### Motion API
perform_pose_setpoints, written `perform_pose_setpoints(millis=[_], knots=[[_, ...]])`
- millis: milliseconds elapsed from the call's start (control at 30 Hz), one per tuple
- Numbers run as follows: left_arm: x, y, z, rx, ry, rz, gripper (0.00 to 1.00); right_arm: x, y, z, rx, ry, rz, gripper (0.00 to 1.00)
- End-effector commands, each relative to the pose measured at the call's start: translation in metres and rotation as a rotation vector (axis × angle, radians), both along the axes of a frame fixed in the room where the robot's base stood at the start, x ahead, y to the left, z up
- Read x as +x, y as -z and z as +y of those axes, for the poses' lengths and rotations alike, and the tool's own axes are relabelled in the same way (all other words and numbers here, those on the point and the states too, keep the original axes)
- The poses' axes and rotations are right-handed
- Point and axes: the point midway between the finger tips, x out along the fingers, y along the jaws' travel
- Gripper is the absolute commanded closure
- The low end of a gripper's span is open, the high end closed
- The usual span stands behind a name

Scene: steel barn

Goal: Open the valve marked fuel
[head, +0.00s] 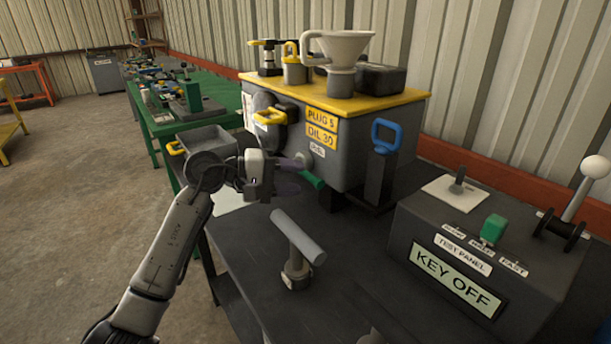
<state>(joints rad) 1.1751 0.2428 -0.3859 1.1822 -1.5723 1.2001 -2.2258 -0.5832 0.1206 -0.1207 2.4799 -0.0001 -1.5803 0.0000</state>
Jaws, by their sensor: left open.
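A grey engine box (350,150) with a yellow top stands on the dark bench. A small white label (318,149), too small to read surely but seemingly "FUEL", is on its front below the "PLUG 5" and "OIL 30" labels. A green lever handle (313,181) sticks out below that label, slanting down to the right. My left gripper (292,176) is open, with its fingers beside the left end of the green handle. I cannot tell whether they touch it. The valve body is partly hidden behind the gripper.
A T-handled tool (298,240) stands on the bench in front of the box. A blue handle (387,136) stands at the box's right. A test panel (470,250) reading "KEY OFF" fills the right side. A white funnel (340,48) stands on top.

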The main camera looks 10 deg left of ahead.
Motion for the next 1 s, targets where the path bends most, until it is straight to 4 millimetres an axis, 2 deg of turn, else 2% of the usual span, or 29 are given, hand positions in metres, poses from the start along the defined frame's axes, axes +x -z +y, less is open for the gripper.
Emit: perform_pose_setpoints(millis=[100,300,667,1000], knots=[[0.005,0.002,-0.014,-0.002,0.002,0.0,0.58,0.001,-0.002,-0.002,-0.005,-0.003,-0.002,0.57],[0.009,0.005,-0.025,-0.001,0.001,0.001,0.58,0.001,-0.004,-0.002,-0.007,-0.004,-0.003,0.57],[0.01,0.005,-0.028,-0.001,0.0,0.0,0.58,0.002,-0.004,0.0,0.0,0.001,-0.004,0.57],[0.01,0.005,-0.028,-0.001,0.0,0.0,0.89,0.002,-0.004,0.001,0.005,0.004,-0.003,0.57]])
